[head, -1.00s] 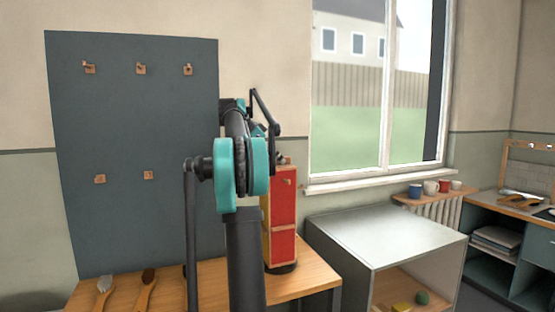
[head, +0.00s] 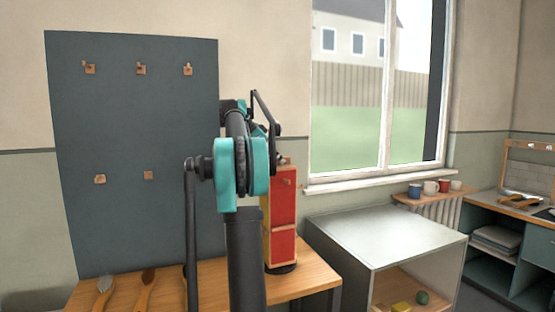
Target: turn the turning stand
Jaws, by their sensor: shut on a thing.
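The turning stand (head: 284,236) is a tall red block with pale wooden edges, upright on a round dark base (head: 281,268) at the right end of the wooden bench. Its front and a strip of its left side show, with a small wooden peg high on the front. My gripper (head: 276,151) is at the top of the stand, mostly hidden behind my own arm. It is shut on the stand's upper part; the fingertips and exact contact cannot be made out.
The wooden bench (head: 312,277) carries several brushes (head: 145,290) at its left. A dark board (head: 130,220) with wooden pegs stands behind. A grey-topped open cabinet (head: 385,235) is to the right, below the window. Mugs (head: 430,188) stand on a small shelf.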

